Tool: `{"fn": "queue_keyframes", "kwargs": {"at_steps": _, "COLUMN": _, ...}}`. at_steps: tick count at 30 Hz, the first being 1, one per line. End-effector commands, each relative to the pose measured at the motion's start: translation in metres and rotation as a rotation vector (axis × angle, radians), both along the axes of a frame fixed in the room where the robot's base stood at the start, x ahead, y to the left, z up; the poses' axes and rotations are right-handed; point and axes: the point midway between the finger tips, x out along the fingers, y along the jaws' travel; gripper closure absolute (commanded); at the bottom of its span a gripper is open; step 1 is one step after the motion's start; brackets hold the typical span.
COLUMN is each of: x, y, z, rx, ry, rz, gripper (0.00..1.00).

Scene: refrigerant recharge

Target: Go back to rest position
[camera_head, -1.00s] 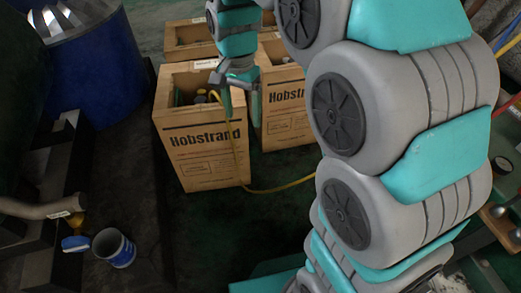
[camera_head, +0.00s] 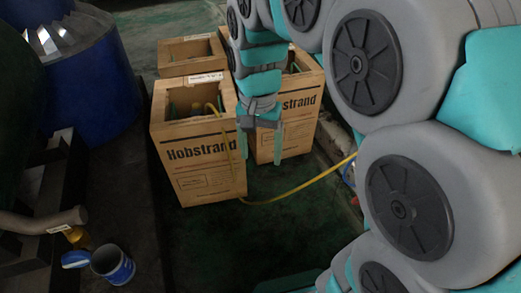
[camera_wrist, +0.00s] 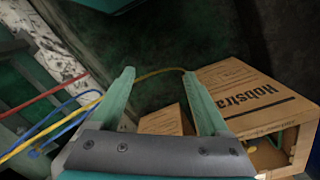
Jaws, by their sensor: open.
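My gripper (camera_head: 261,150) hangs with its two teal fingers apart, in front of the right-hand Hobstrand box (camera_head: 299,110). In the wrist view the fingers (camera_wrist: 158,74) are spread with nothing between them. The front-left Hobstrand box (camera_head: 207,165) is an open-topped wooden box left of my gripper, with several objects inside that are hard to make out. A yellow hose (camera_head: 300,187) comes out of this box, down its front and along the floor to the right. The hose also shows in the wrist view (camera_wrist: 155,72), beyond the fingertips.
Another open wooden box (camera_head: 190,62) stands behind. A blue drum (camera_head: 97,85) is at the upper left. A small blue-and-white bucket (camera_head: 113,266) sits at the lower left near a grey pipe (camera_head: 40,222). Dark green floor (camera_head: 220,245) lies clear in front of the boxes.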

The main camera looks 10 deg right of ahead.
Motion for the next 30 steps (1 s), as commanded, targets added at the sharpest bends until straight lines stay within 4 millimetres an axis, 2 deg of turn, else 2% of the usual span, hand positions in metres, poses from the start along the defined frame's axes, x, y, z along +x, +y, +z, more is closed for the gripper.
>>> {"fn": "queue_keyframes", "kwargs": {"at_steps": 8, "x": 0.0, "y": 0.0, "z": 0.0, "rx": 0.0, "ry": 0.0, "rz": 0.0, "gripper": 0.21}}
{"fn": "queue_keyframes", "kwargs": {"at_steps": 11, "x": -0.007, "y": -0.003, "z": 0.0, "rx": 0.002, "ry": 0.001, "rz": 0.015, "gripper": 0.21}}
{"fn": "queue_keyframes", "kwargs": {"at_steps": 14, "x": -0.027, "y": -0.01, "z": -0.001, "rx": 0.007, "ry": 0.007, "rz": 0.063, "gripper": 0.21}}
{"fn": "queue_keyframes", "kwargs": {"at_steps": 22, "x": -0.117, "y": -0.035, "z": -0.017, "rx": 0.036, "ry": 0.044, "rz": 0.287, "gripper": 0.21}}
{"fn": "queue_keyframes", "kwargs": {"at_steps": 30, "x": -0.173, "y": -0.046, "z": -0.034, "rx": 0.06, "ry": 0.06, "rz": 0.438, "gripper": 0.21}}
